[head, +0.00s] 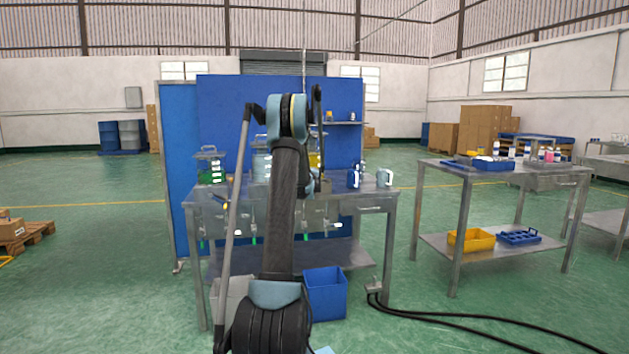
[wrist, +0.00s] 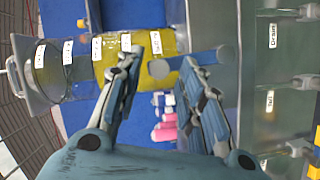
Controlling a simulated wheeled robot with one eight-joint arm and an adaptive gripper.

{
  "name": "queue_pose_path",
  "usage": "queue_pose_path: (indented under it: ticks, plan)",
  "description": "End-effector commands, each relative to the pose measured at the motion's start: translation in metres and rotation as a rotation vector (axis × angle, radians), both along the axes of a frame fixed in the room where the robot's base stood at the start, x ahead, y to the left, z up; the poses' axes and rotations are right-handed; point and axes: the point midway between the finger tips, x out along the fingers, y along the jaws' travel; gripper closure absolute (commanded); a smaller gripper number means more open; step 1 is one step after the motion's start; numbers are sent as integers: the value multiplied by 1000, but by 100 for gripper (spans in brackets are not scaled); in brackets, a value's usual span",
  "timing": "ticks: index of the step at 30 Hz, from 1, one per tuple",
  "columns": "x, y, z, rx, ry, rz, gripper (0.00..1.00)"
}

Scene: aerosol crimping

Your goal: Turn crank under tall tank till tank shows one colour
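The wrist view is turned sideways. It shows a clear tank (wrist: 80,72) with white labels along its side, a pale upper part and a yellow lower part. A grey crank handle (wrist: 158,69) with a round end shows beside the yellow part, on an arm running right. My gripper (wrist: 162,62) is open, with one finger on each side of the round end; I cannot tell if either touches it. A label reading "Tall" (wrist: 269,101) is on the grey front panel. In the head view my arm hides the gripper and most of the tank area.
A metal bench (head: 340,195) carries a green-filled tank (head: 212,170) at left and pale mugs (head: 384,177) at right. A blue bin (head: 325,293) is under it. Another table (head: 500,172) stands right. A "Drain" label (wrist: 273,36) shows. Cables cross the floor.

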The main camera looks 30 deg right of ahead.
Motion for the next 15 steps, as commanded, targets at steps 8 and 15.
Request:
queue_pose_path:
  ticks: [8, 15]
  plan:
    - [-37, 29, 5, -1, 1, 0, 65]
    - [-66, 51, 9, 0, 1, 1, 65]
